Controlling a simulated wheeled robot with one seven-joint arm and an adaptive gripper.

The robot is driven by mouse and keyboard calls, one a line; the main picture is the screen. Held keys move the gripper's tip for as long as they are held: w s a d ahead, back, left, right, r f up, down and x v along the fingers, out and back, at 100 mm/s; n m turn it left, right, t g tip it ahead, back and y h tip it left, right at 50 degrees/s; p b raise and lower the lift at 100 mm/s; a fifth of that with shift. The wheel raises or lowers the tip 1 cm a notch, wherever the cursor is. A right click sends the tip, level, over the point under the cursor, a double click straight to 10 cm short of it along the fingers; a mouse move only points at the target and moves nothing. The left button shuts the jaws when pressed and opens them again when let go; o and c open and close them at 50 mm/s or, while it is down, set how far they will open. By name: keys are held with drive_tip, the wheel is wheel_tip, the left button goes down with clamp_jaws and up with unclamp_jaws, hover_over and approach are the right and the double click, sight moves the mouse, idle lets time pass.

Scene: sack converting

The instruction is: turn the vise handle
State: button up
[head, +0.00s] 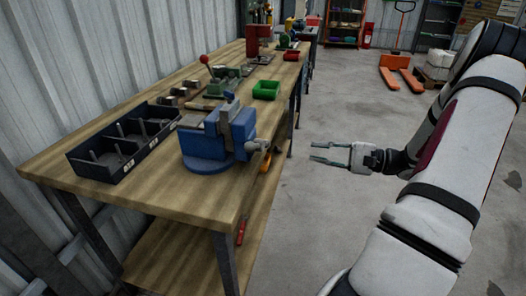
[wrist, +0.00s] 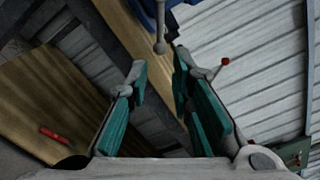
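The blue vise (head: 205,150) is mounted on the near end of the wooden bench. Its grey screw end and handle (head: 255,146) stick out past the bench's right edge, towards my gripper. In the wrist view a grey bar with a rounded end, seemingly the handle (wrist: 160,34), hangs below a blue part of the vise (wrist: 172,4) at the top. My gripper (head: 318,152) is to the right of the handle, apart from it, over the floor. Its green-padded fingers point left at the vise. They are open with nothing between them (wrist: 158,75).
A black divided bin (head: 120,145) stands left of the vise on the bench (head: 175,205). An orange item (head: 266,161) hangs by the bench edge below the handle.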

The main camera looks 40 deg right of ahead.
sight(268, 145)
drive_tip(key=b+x, duration=0.1)
drive_tip(key=x, duration=1.2)
drive_tip(key=shift+w+a, duration=0.2)
drive_tip(key=shift+w, duration=0.05)
clamp_jaws()
